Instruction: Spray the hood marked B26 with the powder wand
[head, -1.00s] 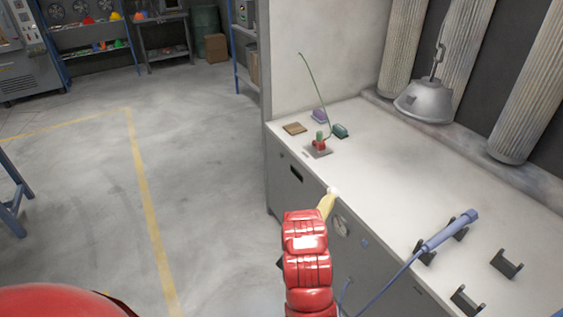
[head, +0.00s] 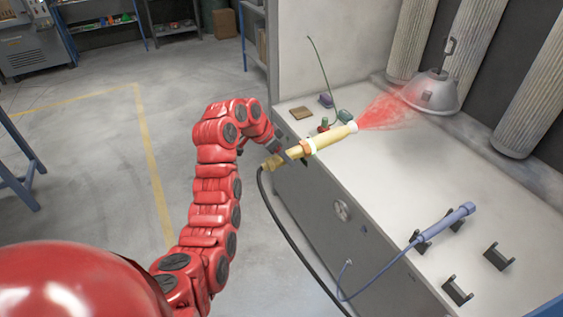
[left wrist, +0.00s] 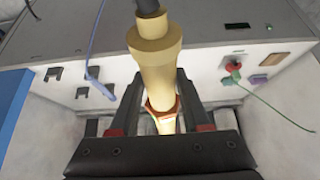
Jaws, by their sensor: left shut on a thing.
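My left gripper (head: 298,152) is shut on a yellow powder wand (head: 328,139) with an orange band and a black hose at its rear end. In the left wrist view the wand (left wrist: 156,62) sits between the two fingers. The wand's pale tip points to the upper right, and a red spray (head: 385,112) comes out of it. The spray reaches the left side of a grey metal hood (head: 437,94) hanging from a hook over the back of the bench. I cannot read any marking on the hood. My right gripper is not in view.
A blue wand (head: 444,225) lies in black holders on the white bench (head: 400,190); an empty holder (head: 498,256) is beside it. A brown block (head: 301,113), small coloured blocks and a red device with a thin green rod stand at the bench's far left. Pale ribbed columns line the back.

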